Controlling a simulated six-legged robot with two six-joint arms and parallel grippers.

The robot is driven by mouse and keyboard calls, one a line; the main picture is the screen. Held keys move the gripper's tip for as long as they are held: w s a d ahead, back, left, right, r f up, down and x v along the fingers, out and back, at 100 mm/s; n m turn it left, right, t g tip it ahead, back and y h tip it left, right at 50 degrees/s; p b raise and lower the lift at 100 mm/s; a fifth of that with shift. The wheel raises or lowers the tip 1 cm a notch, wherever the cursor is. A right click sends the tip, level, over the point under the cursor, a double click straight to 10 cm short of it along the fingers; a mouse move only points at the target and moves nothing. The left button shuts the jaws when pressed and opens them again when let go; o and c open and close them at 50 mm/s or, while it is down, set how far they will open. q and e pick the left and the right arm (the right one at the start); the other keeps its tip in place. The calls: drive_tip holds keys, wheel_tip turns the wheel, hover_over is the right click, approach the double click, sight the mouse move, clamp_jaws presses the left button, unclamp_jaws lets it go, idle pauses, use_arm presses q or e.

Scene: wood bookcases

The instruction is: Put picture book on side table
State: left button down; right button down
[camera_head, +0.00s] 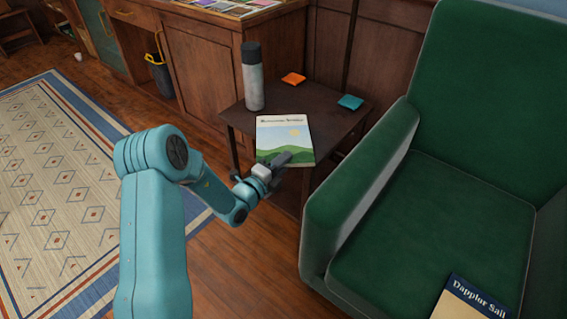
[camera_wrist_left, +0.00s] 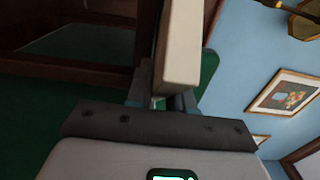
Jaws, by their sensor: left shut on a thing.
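The picture book (camera_head: 284,134), with a pale cover, green hills and a sun, is at the front part of the dark side table (camera_head: 225,113). My left gripper (camera_head: 277,165) is shut on its near edge. I cannot tell whether the book rests on the top or is just above it. In the left wrist view the book (camera_wrist_left: 182,45) shows edge-on as a pale block between the fingers (camera_wrist_left: 172,98). My right gripper is not in view.
A wooden cabinet (camera_head: 210,65) is behind.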

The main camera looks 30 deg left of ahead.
use_arm(q)
drive_tip(key=shift+f, duration=0.1)
drive_tip(key=c, duration=1)
unclamp_jaws()
